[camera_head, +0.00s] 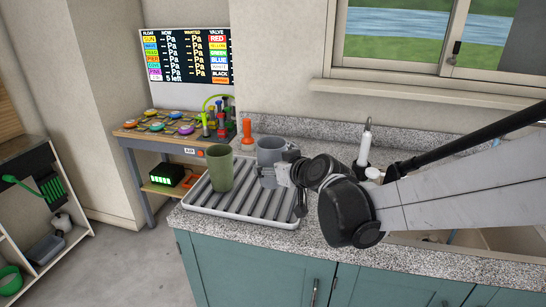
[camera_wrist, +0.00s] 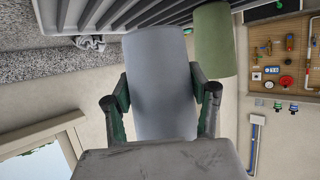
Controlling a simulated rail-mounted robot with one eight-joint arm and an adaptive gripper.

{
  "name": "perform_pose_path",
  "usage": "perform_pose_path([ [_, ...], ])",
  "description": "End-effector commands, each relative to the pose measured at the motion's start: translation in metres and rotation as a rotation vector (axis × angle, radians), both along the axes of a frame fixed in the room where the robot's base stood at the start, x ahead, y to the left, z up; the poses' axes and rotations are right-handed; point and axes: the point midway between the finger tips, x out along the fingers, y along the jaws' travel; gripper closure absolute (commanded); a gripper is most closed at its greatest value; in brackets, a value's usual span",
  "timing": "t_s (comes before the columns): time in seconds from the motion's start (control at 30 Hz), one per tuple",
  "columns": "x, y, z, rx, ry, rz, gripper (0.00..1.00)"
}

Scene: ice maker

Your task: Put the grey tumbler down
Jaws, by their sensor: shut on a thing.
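The grey tumbler (camera_head: 270,151) is upright over the back right part of the ribbed grey drying tray (camera_head: 240,218). I cannot tell whether its base touches the tray. My gripper (camera_head: 281,173) reaches in from the right and is shut around the tumbler's side. In the wrist view the grey tumbler (camera_wrist: 160,75) fills the middle, with one finger of my gripper (camera_wrist: 160,100) on each side. The tray (camera_wrist: 110,14) shows along the top of that view.
A green tumbler (camera_head: 219,168) stands on the tray just left of the grey one; it also shows in the wrist view (camera_wrist: 214,42). An orange bottle-like object (camera_head: 247,132) is behind. The tray's front is clear. A sink with a tap (camera_head: 365,145) lies right.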

Motion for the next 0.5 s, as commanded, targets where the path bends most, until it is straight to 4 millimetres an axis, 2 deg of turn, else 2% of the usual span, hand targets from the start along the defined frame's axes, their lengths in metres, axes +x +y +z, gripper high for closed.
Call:
perform_pose_path([
  [0.1, 0.008, -0.006, -0.006, 0.001, 0.0, 0.0, 0.73],
  [0.27, 0.01, -0.007, -0.012, 0.0, 0.0, 0.0, 0.73],
  [0.5, 0.01, -0.006, -0.042, 0.0, 0.0, 0.001, 0.73],
])
